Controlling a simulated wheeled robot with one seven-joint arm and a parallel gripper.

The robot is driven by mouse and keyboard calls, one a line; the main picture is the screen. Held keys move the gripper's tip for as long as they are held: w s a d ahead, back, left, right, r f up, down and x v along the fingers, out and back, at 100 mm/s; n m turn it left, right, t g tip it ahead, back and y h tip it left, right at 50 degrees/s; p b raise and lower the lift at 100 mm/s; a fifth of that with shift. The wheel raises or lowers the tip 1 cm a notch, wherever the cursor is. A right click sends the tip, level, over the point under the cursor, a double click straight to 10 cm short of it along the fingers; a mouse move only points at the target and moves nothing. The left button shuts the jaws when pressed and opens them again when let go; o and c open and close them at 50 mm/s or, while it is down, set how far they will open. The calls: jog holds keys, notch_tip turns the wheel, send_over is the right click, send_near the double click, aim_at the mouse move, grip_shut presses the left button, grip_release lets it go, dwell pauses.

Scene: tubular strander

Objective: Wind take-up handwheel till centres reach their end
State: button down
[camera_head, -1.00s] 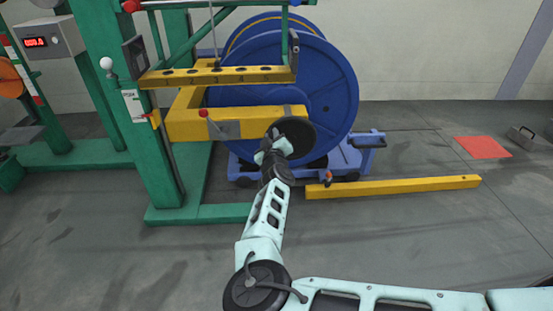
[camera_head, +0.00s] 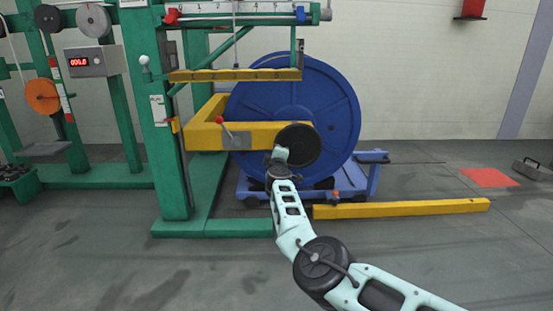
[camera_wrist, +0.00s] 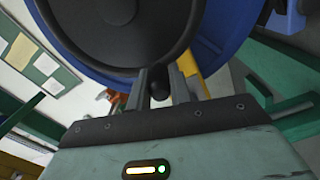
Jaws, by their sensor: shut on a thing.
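The take-up handwheel is a black disc (camera_head: 299,146) on the right end of the yellow arm (camera_head: 262,133). It fills the top of the wrist view (camera_wrist: 120,25). My gripper (camera_wrist: 160,84) is shut on the handwheel's dark knob (camera_wrist: 160,91) at the rim's lower edge. In the head view my gripper is mostly hidden by my own wrist, at the disc's lower left. The large blue reel (camera_head: 285,95) stands behind the yellow arm. The centres cannot be made out behind the handwheel and arm.
A blue cradle (camera_head: 352,183) stands under the reel. A yellow bar (camera_head: 400,208) lies on the floor at right. A red-knobbed lever (camera_head: 226,131) juts from the yellow arm. Green posts (camera_head: 165,150) stand at left. A red floor patch (camera_head: 489,177) is farther right; the front floor is clear.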

jog(key=shift+d+f+n, duration=0.1)
jog(key=shift+f+n, duration=0.2)
jog(key=shift+f, duration=0.1)
jog(key=c, duration=1.3)
grip_release()
jog(key=shift+o, duration=0.2)
